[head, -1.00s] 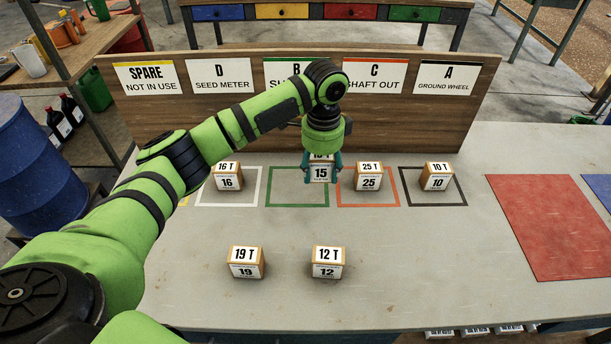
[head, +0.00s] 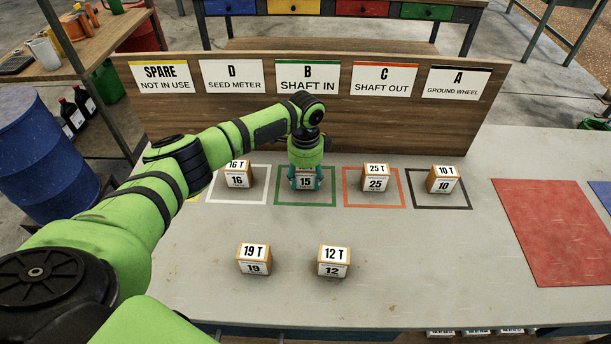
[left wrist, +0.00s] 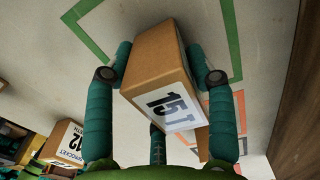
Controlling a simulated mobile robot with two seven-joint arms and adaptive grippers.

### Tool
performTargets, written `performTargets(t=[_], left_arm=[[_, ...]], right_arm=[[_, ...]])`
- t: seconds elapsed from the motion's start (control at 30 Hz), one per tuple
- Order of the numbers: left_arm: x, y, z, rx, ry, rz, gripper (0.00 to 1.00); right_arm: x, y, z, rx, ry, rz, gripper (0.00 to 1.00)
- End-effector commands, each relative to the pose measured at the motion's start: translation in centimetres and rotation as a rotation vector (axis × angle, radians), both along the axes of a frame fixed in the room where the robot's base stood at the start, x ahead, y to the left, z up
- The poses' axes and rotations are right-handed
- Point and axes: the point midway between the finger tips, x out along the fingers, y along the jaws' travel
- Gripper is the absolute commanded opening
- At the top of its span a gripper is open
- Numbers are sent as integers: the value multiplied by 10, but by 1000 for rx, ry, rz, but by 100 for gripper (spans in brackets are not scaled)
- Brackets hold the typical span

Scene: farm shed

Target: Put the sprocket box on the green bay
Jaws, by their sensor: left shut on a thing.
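The sprocket box marked 15 (head: 305,183) is a small cardboard box with a white label. It is upright within the outline of the green bay (head: 277,190), below the "B SHAFT IN" sign (head: 307,78). My left gripper (head: 305,174) comes down from above and is shut on this box. In the left wrist view the box (left wrist: 158,62) sits between the two teal fingers, with the green outline (left wrist: 88,36) on the bench beyond it. The box is at or very near the bench top; I cannot tell if it touches. My right gripper is out of view.
Box 16 (head: 237,180) stands in the white bay on the left, box 25 (head: 375,184) in the orange bay on the right, box 10 (head: 443,186) in the black bay. Boxes 19 (head: 253,268) and 12 (head: 333,270) stand nearer. A wooden sign board (head: 470,125) rises behind.

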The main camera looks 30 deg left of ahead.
Motion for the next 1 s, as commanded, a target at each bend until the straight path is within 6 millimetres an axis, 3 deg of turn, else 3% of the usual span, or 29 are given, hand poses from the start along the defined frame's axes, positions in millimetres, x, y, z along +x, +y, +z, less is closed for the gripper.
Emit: performTargets(t=[0.17,0.2,0.23,0.67,0.77,1.0], left_arm=[[0,0,-4,-1,0,1,18],[0,0,-3,-1,0,0,71],[0,0,-3,0,0,0,79],[1,0,4,0,-2,1,79],[1,0,16,-1,-4,1,79],[2,0,67,-1,-6,0,79]], right_arm=[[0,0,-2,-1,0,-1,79],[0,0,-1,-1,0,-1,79],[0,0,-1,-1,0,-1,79],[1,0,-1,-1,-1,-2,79],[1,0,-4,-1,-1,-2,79],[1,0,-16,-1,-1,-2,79]])
